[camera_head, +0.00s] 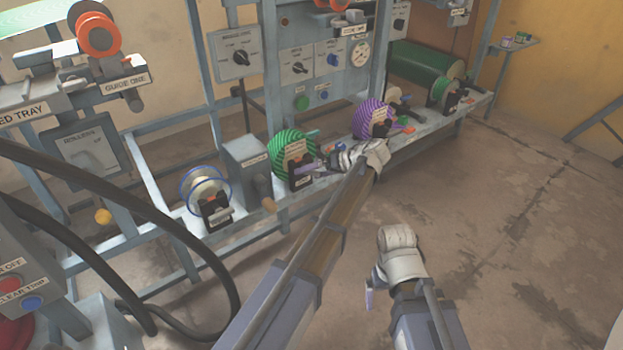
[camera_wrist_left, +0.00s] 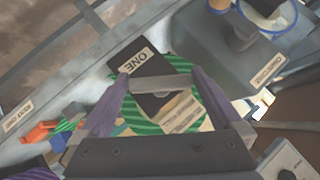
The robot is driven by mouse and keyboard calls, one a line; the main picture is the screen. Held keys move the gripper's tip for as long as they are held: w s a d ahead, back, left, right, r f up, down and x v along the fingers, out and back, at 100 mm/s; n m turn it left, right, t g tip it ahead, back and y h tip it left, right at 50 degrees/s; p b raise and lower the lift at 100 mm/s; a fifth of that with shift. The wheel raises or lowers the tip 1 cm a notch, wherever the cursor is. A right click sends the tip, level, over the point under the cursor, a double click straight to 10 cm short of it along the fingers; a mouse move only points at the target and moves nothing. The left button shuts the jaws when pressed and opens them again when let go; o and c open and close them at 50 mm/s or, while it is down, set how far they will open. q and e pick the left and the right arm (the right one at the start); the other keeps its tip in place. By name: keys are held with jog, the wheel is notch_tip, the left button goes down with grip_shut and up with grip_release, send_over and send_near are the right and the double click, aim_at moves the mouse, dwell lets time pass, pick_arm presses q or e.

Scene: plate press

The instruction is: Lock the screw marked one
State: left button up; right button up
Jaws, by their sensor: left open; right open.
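The screw marked one is a black block with a white "ONE" label (camera_wrist_left: 135,62) and a grey bar across it, in front of a green striped wheel (camera_head: 286,146). In the head view the black block (camera_head: 300,183) is small and partly covered. My left gripper (camera_wrist_left: 162,75) is open, its purple fingers on either side of the block and bar; I cannot tell whether they touch. It also shows in the head view (camera_head: 306,170). My right gripper (camera_head: 369,295) hangs over bare floor, away from the bench, its fingers mostly hidden.
A purple striped wheel (camera_head: 372,118) stands right of the green one. A grey box with a knob (camera_head: 247,162) and a blue-rimmed reel (camera_head: 204,186) stand to its left. Thick black hoses (camera_head: 110,180) cross the left side. The floor (camera_head: 500,230) at right is clear.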

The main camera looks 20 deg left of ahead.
pick_arm(q)
jog(key=shift+a+f, duration=0.1)
jog(key=shift+a, duration=0.1)
jog(key=c, duration=1.1)
jog(key=shift+o, duration=0.2)
jog(key=shift+w+f+m+g+y+b, duration=0.1)
jog(key=shift+f+m+g+y+b, duration=0.15)
jog(key=shift+b, duration=0.45)
jog(key=shift+d+m+g+y+b, duration=0.1)
jog(key=shift+m+g+y+b, duration=0.55)
jog(key=shift+b, duration=0.5)
jog(key=m+y+b, duration=0.1)
jog(key=b, duration=0.1)
jog(key=shift+g+y+b, duration=0.3)
jog(key=shift+y+b, duration=0.05)
jog(key=shift+y, duration=0.05)
jog(key=shift+r+m+y+b, duration=0.15)
jog(key=shift+m+y+b, duration=0.25)
jog(key=shift+b, duration=0.2)
jog(key=shift+g, duration=0.3)
jog(key=o, duration=1.1)
jog(key=shift+r, duration=0.1)
jog(key=shift+c, duration=0.2)
